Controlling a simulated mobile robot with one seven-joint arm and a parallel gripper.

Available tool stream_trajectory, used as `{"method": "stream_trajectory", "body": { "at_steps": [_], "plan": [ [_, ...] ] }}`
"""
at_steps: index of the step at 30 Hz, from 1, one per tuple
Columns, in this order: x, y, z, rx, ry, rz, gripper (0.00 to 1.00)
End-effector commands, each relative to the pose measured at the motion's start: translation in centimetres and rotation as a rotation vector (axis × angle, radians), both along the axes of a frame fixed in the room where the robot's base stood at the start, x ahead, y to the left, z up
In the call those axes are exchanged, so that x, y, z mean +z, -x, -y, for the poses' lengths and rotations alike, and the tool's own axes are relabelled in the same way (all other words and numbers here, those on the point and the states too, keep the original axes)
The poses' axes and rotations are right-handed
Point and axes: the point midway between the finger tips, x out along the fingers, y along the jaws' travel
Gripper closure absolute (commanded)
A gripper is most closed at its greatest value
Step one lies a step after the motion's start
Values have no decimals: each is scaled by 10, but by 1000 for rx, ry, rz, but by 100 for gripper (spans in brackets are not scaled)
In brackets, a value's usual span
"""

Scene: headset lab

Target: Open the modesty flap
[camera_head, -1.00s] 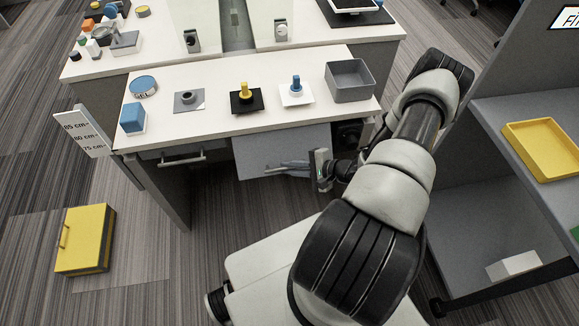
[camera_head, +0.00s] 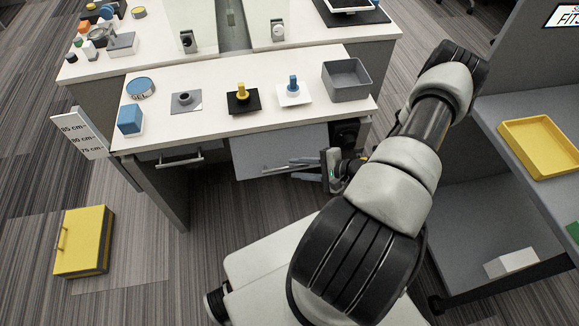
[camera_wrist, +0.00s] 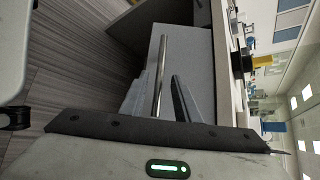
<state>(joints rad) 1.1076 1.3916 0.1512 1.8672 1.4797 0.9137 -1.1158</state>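The modesty flap (camera_head: 272,147) is a grey panel hanging under the front edge of the white desk, right of the drawer. It hangs roughly upright. In the wrist view the flap (camera_wrist: 190,55) shows with a long metal bar handle (camera_wrist: 161,62) on it. My gripper (camera_wrist: 157,84) is open, with one finger on each side of the bar in that picture. Gaps show between the bar and both fingers; I cannot tell how deep the bar lies between them. In the head view my gripper (camera_head: 291,170) is at the flap's lower right, pointing left.
A grey drawer with a handle (camera_head: 180,158) is left of the flap. The desktop (camera_head: 215,121) holds a grey bin (camera_head: 347,80), knobs on plates and blue items. A yellow box (camera_head: 84,241) stands on the floor at left. A grey shelf with a yellow tray (camera_head: 540,147) stands at right.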

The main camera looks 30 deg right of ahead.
Motion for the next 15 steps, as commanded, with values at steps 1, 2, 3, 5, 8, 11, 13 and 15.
{"method": "stream_trajectory", "body": {
  "at_steps": [1, 2, 3, 5, 8, 11, 13, 15],
  "plan": [
    [8, 10, 8, -3, 1, 0, 71],
    [11, 15, 13, -3, 2, 0, 71],
    [16, 22, 19, -4, 3, 0, 71],
    [23, 33, 26, -4, 2, 0, 71],
    [35, 49, 39, -3, 2, 0, 71],
    [44, 64, 50, -2, 2, 1, 71],
    [50, 73, 56, -3, 2, 0, 71],
    [54, 79, 61, -2, 1, 0, 71]
  ]
}}
